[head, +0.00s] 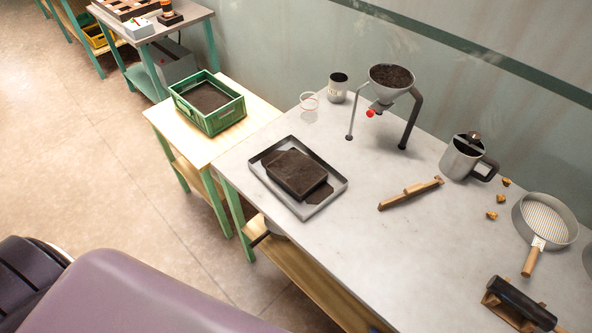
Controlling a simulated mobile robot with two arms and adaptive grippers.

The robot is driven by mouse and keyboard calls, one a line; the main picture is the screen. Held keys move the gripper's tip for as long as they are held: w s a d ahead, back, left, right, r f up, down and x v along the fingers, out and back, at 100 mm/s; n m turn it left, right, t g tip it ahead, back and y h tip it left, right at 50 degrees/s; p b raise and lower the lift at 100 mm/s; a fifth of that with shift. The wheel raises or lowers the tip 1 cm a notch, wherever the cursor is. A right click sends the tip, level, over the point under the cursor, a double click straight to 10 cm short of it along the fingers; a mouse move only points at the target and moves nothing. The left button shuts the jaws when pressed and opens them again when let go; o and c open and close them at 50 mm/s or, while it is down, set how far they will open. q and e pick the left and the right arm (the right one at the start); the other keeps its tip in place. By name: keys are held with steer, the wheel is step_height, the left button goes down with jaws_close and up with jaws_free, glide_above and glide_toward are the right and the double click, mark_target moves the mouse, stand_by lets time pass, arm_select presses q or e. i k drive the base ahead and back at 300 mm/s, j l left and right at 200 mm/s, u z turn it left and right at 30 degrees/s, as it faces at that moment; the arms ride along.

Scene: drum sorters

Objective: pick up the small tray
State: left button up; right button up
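A shallow grey metal tray (335,191) lies flat on the near left part of the long grey-topped table (330,245). A dark brown rectangular block (296,173) lies in it, over a thin layer of dark material (319,194). The tray's rim is exposed on all sides. Neither of my grippers shows in the head view, so I cannot see what they hold.
A green crate (226,119) with dark contents stands on the lower wooden table at left. On the grey table are a hopper on legs (391,92), a steel jug (459,162), a wooden tool (408,194) and a sieve (545,218). The table's front middle is clear.

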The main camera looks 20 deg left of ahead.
mark_target(298, 174)
steer(key=k+u, duration=0.2)
steer(key=u, duration=0.3)
steer(key=k+j+u, duration=0.1)
steer(key=u, duration=0.4)
steer(key=k+j, duration=0.05)
